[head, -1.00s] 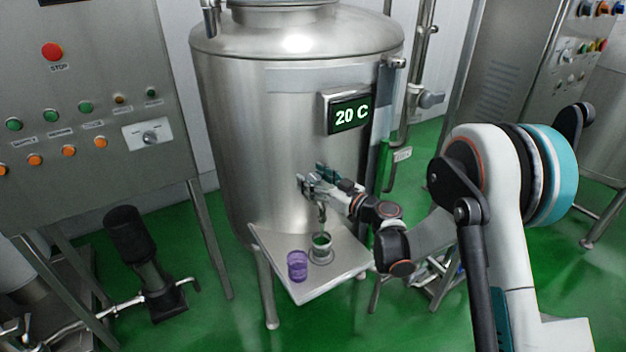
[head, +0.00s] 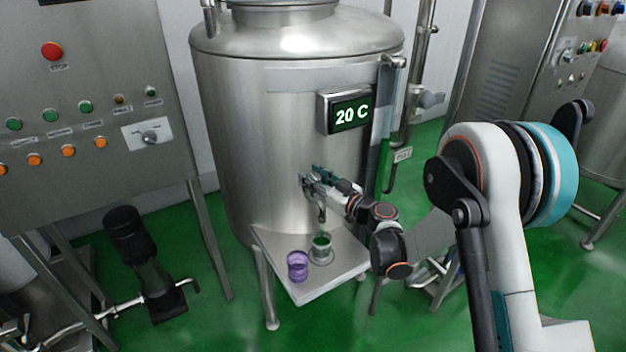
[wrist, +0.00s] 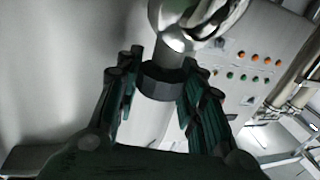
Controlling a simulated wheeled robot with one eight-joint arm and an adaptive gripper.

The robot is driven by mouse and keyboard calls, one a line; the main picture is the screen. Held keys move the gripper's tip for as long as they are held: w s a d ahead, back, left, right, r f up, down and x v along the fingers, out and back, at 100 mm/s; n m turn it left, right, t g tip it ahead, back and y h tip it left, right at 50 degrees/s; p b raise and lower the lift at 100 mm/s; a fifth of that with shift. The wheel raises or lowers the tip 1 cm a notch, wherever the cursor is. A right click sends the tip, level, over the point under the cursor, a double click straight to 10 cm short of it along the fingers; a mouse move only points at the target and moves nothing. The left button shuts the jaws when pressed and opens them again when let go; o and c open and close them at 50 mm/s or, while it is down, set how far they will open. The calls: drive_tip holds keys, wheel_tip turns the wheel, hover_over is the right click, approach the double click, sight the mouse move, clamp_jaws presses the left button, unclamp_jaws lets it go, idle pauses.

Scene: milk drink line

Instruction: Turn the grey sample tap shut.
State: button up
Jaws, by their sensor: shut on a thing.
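The grey sample tap (head: 322,213) sticks out from the front of the steel tank, above a small shelf (head: 338,276). In the wrist view its bright metal body (wrist: 178,42) is at the top, with a dark grey handle part (wrist: 161,82) below it. My gripper (head: 311,181) is at the tap in the head view and partly covers it. In the wrist view my gripper's fingers (wrist: 160,75) stand on both sides of the dark handle part, shut on it. The handle's exact angle is hard to tell.
A cup with green contents (head: 321,252) stands on the shelf below the spout. A purple cup (head: 297,266) stands to its left. The tank (head: 260,140) is close behind my gripper. A control panel (head: 85,65) is at the left, with a dark pump (head: 140,260) below it.

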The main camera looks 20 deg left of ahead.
drive_tip(key=m+t+h+b, duration=0.1)
drive_tip(key=t, duration=0.1)
drive_tip(key=m+t+h+b, duration=0.1)
drive_tip(key=m+t+h, duration=0.1)
drive_tip(key=shift+s+a+f+m+h, duration=0.1)
drive_tip(key=shift+s+a+m+h, duration=0.05)
drive_tip(key=shift+m+h, duration=0.15)
drive_tip(key=m+t+h+b, duration=0.2)
drive_tip(key=m+t+h, duration=0.2)
drive_tip(key=h, duration=0.2)
drive_tip(key=shift+m+b, duration=0.3)
drive_tip(key=m+h, duration=0.2)
drive_tip(key=h, duration=0.2)
drive_tip(key=m+t+h+b, duration=0.1)
drive_tip(key=m+h, duration=0.2)
drive_tip(key=h, duration=0.1)
drive_tip(key=shift+m+g+h+b, duration=0.15)
drive_tip(key=shift+m+g+h, duration=0.2)
drive_tip(key=shift+m+h, duration=0.9)
drive_tip(key=shift+m+g+h+b, duration=0.15)
drive_tip(key=shift+m+g+h, duration=0.4)
drive_tip(key=shift+h, duration=1.1)
drive_tip(key=shift+w+r+m, duration=0.2)
drive_tip(key=shift+m, duration=0.1)
drive_tip(key=o, duration=1.1)
drive_tip(key=v, duration=1.2)
drive_tip(key=shift+f, duration=0.2)
